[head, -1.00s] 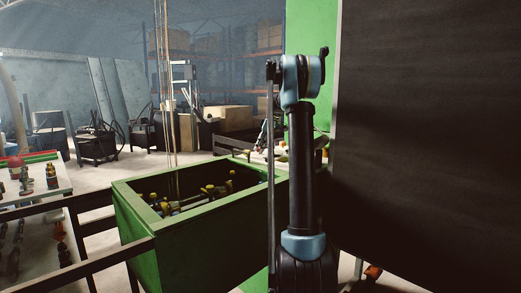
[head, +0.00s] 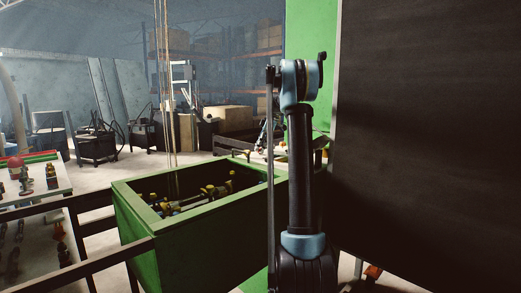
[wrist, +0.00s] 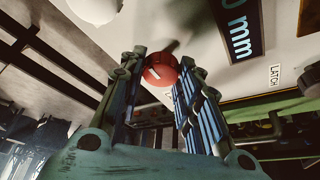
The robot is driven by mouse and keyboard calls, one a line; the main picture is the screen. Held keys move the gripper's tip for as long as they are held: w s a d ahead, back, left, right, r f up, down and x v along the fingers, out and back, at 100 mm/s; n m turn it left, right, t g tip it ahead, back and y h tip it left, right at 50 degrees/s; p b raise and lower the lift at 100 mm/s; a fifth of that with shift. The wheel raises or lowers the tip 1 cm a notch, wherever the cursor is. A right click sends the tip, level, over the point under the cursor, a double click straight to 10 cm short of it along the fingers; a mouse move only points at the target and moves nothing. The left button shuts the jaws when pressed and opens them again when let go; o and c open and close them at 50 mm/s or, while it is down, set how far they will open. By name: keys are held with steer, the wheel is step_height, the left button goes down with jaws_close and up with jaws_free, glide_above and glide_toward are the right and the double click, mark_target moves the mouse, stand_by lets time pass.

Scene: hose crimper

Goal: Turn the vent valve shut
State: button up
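A round red knob (wrist: 161,70) with a short white line on its face shows in the wrist view, on a pale panel (wrist: 205,40). No label naming it as the vent valve is readable. My gripper (wrist: 163,66) is at the knob, with one finger on its left and one on its right. The fingers are apart, and their tips lie close to the knob's edges; I cannot tell whether they press on it. In the head view the knob and my gripper are hidden from sight.
The panel carries a dark display reading "mm" (wrist: 240,38) and a "LATCH" label (wrist: 275,76) at the right. In the head view a large dark panel (head: 430,130) stands right of my arm. A green bin (head: 190,240) with yellow-and-black parts stands at the left, behind dark rails (head: 80,270).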

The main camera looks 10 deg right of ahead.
steer(key=o, duration=0.4)
steer(key=shift+d, duration=0.1)
steer(key=shift+c, duration=0.2)
steer(key=v, duration=1.1)
steer(key=shift+d+r, duration=0.2)
steer(key=shift+r, duration=0.15)
steer(key=shift+w, duration=0.1)
